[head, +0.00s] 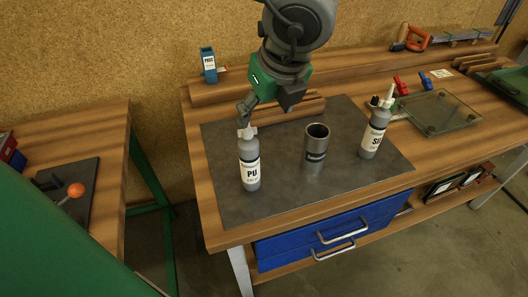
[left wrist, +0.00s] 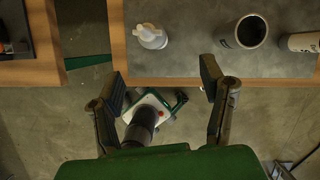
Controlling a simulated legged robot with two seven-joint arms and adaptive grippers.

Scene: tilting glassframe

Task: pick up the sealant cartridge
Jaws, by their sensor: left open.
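Two grey cartridge-like bottles with white labels and pale nozzles stand upright on a dark grey mat (head: 225,205). One, marked PU (head: 250,173), is at the left, and it also shows in the left wrist view (left wrist: 150,37). The other (head: 374,140), with a label starting "S", is at the right, and its side shows in the left wrist view (left wrist: 304,42). A dark open-topped cylinder (head: 315,155) stands between them. My right gripper is out of view.
A glass plate (head: 438,112) lies right of the mat, near red (head: 402,86) and blue (head: 426,80) clamp-like tools. A blue box (head: 208,65) stands at the back left. Blue drawers (head: 330,230) are under the front edge. The mat's front is clear.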

